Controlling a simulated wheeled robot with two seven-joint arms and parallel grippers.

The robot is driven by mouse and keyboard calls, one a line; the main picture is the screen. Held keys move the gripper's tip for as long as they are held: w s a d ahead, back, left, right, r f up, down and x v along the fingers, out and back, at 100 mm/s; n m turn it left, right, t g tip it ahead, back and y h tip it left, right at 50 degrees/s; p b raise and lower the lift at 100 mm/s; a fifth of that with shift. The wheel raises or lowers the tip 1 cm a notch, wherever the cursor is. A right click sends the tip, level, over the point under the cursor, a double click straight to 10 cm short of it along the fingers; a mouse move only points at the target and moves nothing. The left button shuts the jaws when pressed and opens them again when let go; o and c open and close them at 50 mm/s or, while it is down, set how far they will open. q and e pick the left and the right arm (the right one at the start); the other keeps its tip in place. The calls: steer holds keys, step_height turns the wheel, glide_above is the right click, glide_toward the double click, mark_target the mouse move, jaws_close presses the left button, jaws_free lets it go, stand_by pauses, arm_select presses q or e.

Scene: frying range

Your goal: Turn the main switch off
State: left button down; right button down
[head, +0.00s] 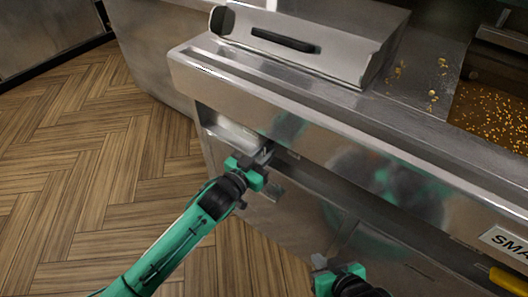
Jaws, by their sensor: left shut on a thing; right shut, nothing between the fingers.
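My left gripper (264,156) reaches to the recess under the front edge of the steel fryer counter. Its fingers are shut on a small part there, which they mostly hide. I cannot make out whether this part is the main switch, and no switch shows clearly elsewhere. My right gripper (319,262) is low at the bottom of the view, in front of the lower cabinet. It is shut and empty, and partly cut off by the frame.
The steel counter (200,62) runs from upper left to lower right. On it stands a steel box with a black handle (284,40). Golden crumbs (490,112) lie at the right. A yellow part (507,280) juts out at lower right. The wooden floor (75,165) is clear at left.

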arm_select(q)
steer(key=shift+r+m+p, duration=0.1)
steer(key=shift+m+p, duration=0.25)
steer(key=shift+m, duration=0.05)
steer(key=m+p, duration=0.3)
steer(key=shift+s+d+m, duration=0.1)
steer(key=shift+d+m, duration=0.05)
steer(key=shift+m, duration=0.25)
arm_select(e)
steer(key=s+d+r+g+h, duration=0.3)
steer(key=s+d+g, duration=0.2)
steer(key=d, duration=0.2)
arm_select(q)
steer(key=shift+m, duration=0.4)
steer(key=shift+s+d+f+m+p, duration=0.15)
steer(key=shift+m+p, duration=0.4)
steer(key=shift+m, duration=1.5)
steer(key=shift+w+a+f+m+p, duration=0.15)
steer(key=shift+m+p, duration=0.45)
steer(key=shift+m, duration=1.4)
steer(key=shift+s+d+f+m+p, duration=0.2)
steer(key=shift+m+p, duration=0.35)
steer(key=shift+m, duration=1.5)
arm_select(e)
step_height(320, 180, down, 9)
steer(key=w+g, duration=0.1)
steer(key=shift+r+m, duration=0.2)
steer(key=shift+m, duration=0.2)
steer(key=shift+w+d, duration=0.1)
steer(key=shift+w, duration=0.05)
